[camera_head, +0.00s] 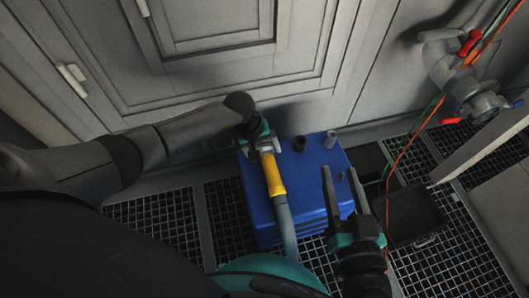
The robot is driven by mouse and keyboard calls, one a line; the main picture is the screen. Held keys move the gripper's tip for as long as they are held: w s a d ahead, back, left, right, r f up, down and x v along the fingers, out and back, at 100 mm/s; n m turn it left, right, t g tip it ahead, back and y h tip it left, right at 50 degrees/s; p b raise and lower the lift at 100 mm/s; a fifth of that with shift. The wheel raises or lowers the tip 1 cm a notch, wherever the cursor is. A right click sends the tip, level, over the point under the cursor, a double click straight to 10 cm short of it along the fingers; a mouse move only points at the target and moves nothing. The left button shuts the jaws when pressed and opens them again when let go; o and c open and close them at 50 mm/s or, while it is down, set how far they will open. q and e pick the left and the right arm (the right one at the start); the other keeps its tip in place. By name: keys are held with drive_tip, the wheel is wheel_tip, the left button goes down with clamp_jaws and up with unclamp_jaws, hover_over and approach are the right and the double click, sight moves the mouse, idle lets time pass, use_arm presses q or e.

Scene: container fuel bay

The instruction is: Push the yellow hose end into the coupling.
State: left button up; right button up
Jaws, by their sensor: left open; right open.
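The yellow hose end (272,176) is a yellow sleeve on a grey hose (287,230), lying over the top of a blue tank (315,178). My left gripper (261,143) is open at the far end of the yellow sleeve, at the tank's back left corner. Whether its fingers touch the sleeve is unclear. I cannot tell which fitting is the coupling; the gripper hides the spot beyond the sleeve. A dark round fitting (299,144) and a grey one (330,139) stand on the tank. My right gripper (340,172) is open and empty, over the tank's right side.
A grey panelled wall (330,90) stands close behind the tank. Dark grating (160,223) covers the floor. Grey pipework with red handles (469,43) is on the right wall, with an orange cable (402,150) hanging from it.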

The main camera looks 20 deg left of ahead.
use_arm(q)
drive_tip(key=shift+f, duration=0.35)
clamp_jaws()
idle(0.8)
drive_tip(key=shift+w+d, duration=0.1)
